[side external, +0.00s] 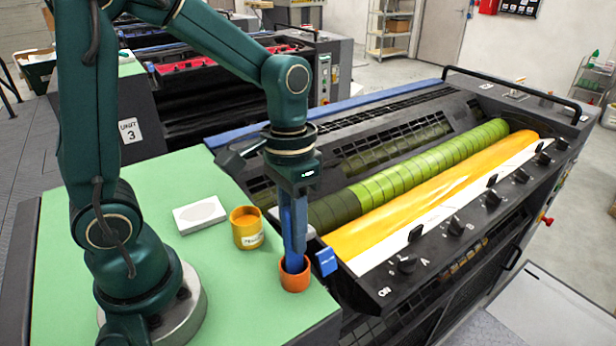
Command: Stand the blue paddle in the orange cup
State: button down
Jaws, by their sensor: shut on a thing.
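The orange cup (295,280) stands upright on the green table top near its right edge. My gripper (294,212) points down above the cup and is shut on the blue paddle (295,245). The paddle hangs nearly upright, and its lower end shows within the cup's mouth. The cup's front wall hides the paddle's tip, so I cannot tell whether it touches the bottom.
A yellow labelled tin (246,228) and a white block (201,215) stand left of the cup on the green table top (230,300). A small blue piece (327,262) is close right of the cup, by the press (407,262). The table front is clear.

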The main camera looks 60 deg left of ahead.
jog(key=shift+f, duration=0.35)
jog(key=c, duration=0.6)
grip_release()
jog(key=shift+r, duration=0.1)
jog(key=shift+w+a+r, duration=0.1)
jog(key=shift+a+r, duration=0.05)
jog(key=shift+r, duration=1.15)
jog(key=shift+w+a+r, duration=0.1)
jog(key=shift+a+r, duration=0.05)
jog(key=shift+r, duration=1.15)
jog(key=shift+a+r, duration=0.15)
jog(key=shift+r, duration=1.15)
